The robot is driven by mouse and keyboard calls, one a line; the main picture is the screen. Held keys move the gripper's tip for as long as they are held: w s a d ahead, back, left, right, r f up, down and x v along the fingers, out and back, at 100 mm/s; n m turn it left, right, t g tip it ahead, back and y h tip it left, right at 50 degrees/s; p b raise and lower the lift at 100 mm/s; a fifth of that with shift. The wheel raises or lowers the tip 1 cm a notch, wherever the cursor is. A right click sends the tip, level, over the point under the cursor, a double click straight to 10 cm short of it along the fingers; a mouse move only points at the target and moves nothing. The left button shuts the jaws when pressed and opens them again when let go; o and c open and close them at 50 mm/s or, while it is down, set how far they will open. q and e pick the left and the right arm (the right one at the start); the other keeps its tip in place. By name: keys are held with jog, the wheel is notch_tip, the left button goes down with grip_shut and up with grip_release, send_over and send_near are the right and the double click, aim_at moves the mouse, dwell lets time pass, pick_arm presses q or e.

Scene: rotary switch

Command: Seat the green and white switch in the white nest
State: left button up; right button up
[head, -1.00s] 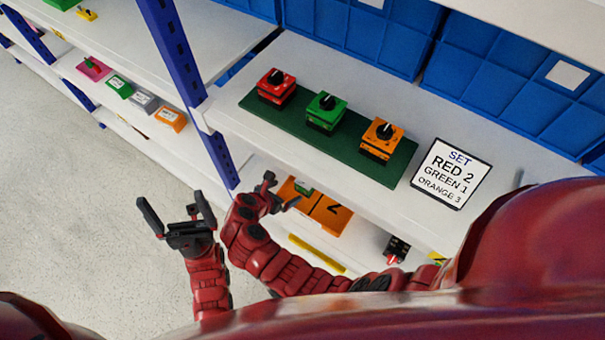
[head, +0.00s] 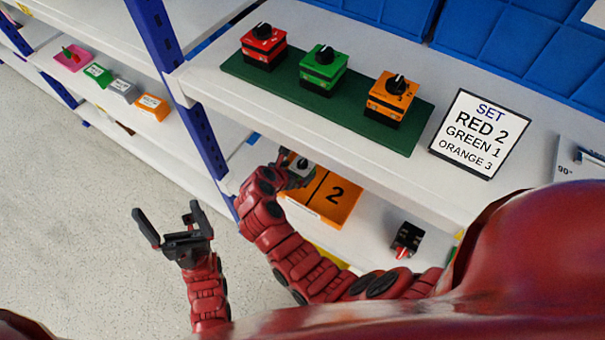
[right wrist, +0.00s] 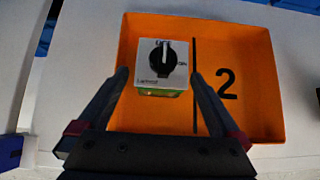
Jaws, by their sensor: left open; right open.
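The green and white switch (right wrist: 162,78) has a white top face, a black knob and a green side. It sits in the left compartment of an orange tray (right wrist: 262,127), left of a dark divider line. In the head view the switch (head: 300,165) is partly hidden by my right gripper (head: 291,176). In the right wrist view my right gripper (right wrist: 158,80) is open, its fingertips to the left and right of the switch; contact cannot be told. My left gripper (head: 174,222) is open and empty over the floor. I cannot make out the white nest.
The upper shelf (head: 215,95) overhangs the tray's shelf and carries red (head: 263,46), green (head: 323,68) and orange (head: 392,97) switches on a green base, plus a sign (head: 478,135). A blue post (head: 200,135) stands left. A black and red part (head: 407,238) lies right of the tray.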

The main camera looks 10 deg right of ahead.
aim_at(302, 170)
jog(key=b+x, duration=0.2)
jog(key=b, duration=0.1)
jog(key=b+x, duration=0.1)
jog(key=shift+s+f, duration=0.1)
jog(key=shift+f, duration=0.45)
jog(key=shift+w+d+f+b, duration=0.15)
jog(key=shift+w+d+b, duration=0.25)
jog(key=shift+b, duration=0.45)
jog(key=c, duration=1.4)
